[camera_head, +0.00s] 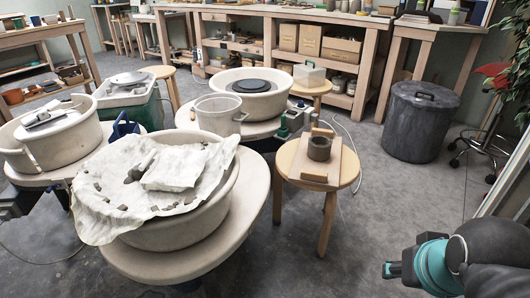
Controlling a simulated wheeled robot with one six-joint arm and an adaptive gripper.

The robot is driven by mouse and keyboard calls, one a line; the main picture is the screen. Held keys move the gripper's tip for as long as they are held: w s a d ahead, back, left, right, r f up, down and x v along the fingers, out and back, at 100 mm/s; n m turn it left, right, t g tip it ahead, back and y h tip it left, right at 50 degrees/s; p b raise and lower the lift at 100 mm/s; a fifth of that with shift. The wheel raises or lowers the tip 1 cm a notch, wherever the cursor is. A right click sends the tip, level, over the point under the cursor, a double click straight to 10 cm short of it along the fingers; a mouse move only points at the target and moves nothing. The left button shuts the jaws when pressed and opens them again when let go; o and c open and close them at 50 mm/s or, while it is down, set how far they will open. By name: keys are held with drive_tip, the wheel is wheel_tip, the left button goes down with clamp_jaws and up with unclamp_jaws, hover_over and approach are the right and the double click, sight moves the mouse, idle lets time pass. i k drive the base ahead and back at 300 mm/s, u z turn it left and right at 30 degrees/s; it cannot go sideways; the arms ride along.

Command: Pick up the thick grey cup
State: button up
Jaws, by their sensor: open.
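The thick grey cup (319,148) stands upright on a pale wooden board (309,166). The board lies on a round wooden stool (345,170) right of the centre of the picture. The cup's dark round opening faces up. My gripper (391,270) is a small black shape at the lower right, seen at a poor angle at the end of my teal and black arm. It is open, and well to the right of the stool, apart from the cup. Its fingers are hard to make out.
A potter's wheel with a cloth-covered basin (217,205) stands left of the stool. Another wheel with a basin (284,98) is behind it. A dark lidded bin (421,125) stands at the right. Bare floor (400,195) lies between stool and bin.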

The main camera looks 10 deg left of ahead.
sight(319, 147)
drive_tip(key=u, duration=0.1)
drive_tip(key=i, duration=1.25)
drive_tip(key=z, duration=0.7)
